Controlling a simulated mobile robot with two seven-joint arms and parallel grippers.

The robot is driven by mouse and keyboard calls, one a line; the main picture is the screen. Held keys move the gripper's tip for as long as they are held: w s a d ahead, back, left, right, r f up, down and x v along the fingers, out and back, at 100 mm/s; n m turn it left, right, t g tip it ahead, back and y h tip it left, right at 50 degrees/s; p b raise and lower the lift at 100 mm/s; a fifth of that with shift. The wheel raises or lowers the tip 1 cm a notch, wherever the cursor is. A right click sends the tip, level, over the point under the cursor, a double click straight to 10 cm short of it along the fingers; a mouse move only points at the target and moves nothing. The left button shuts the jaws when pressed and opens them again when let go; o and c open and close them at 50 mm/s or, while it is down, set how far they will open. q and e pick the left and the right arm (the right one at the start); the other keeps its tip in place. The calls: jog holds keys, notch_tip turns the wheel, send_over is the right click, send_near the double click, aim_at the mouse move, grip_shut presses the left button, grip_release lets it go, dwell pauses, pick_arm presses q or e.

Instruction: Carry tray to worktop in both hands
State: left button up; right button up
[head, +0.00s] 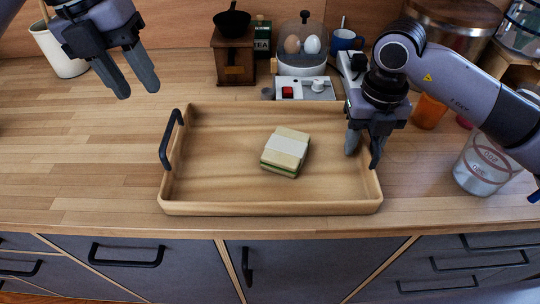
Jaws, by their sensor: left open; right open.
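The wooden tray (270,208) lies flat on the wooden worktop (90,150), near its front edge. Its black left handle (166,140) stands up and is clear. A wrapped sandwich (286,150) lies in the tray, a little right of its middle. My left gripper (127,82) is open and empty, above the worktop to the upper left of the tray and apart from it. My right gripper (364,150) is open with its fingers pointing down at the tray's right end. The tray's right handle is hidden behind that gripper, and I cannot tell whether the fingers touch it.
Behind the tray stand a coffee grinder (233,60), an egg cooker (301,60) with eggs and a blue mug (346,41). A clear measuring cup (482,165) and an orange cup (428,112) stand to the right. The worktop left of the tray is clear.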

notch_tip(320, 180, up, 12)
dwell(0.5)
dwell(0.5)
